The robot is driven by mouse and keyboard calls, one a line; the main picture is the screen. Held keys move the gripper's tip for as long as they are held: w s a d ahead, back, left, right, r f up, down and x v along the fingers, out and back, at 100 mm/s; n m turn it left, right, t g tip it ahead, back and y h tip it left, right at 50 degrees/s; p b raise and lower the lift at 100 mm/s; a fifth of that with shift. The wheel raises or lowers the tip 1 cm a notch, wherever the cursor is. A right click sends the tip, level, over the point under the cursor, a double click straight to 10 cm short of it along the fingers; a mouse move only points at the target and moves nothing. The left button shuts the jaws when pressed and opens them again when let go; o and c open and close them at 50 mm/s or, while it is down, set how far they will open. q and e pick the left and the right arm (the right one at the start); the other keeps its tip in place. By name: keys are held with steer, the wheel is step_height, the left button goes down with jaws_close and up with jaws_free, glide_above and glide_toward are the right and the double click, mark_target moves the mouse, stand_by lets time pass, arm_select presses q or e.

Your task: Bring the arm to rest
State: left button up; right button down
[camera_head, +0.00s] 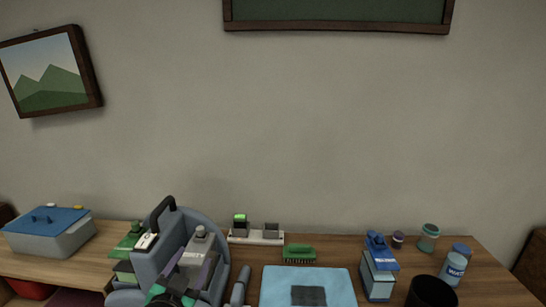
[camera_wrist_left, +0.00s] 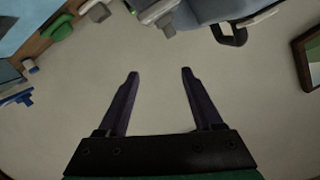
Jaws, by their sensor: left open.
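My left gripper (camera_head: 190,275) is low in the head view, left of centre, in front of a grey caddy-like holder (camera_head: 213,240) with a dark handle. Its two dark purple fingers also show in the left wrist view (camera_wrist_left: 160,74), spread apart with only bare wall between them. It holds nothing. Whether the gripper touches the holder cannot be told. My right gripper is not in view.
The wooden table holds a blue mat (camera_head: 280,289), a green brush (camera_head: 299,251), a blue-topped box (camera_head: 378,280), a black cup-like object (camera_head: 431,291) and a blue-lidded bin (camera_head: 55,243).

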arm_select(q)
steer(key=s+a+f+n+g, duration=0.2)
steer(key=s+f+g, duration=0.4)
steer(key=s+f, duration=0.4)
steer(key=s+a+f+n+g, duration=0.1)
steer(key=s+a+f+g, duration=0.2)
steer(key=s+f+g, duration=0.5)
steer(key=s+f, duration=0.3)
steer(key=f, duration=1.1)
steer(key=s+f, duration=0.3)
steer(key=f, duration=1.2)
steer(key=s+a+f+g, duration=0.1)
steer(key=s+a+f, duration=0.1)
steer(key=s+f, duration=0.9)
steer(key=s, duration=0.4)
steer(key=shift+s+a+f, duration=0.25)
steer(key=shift+a+f, duration=0.1)
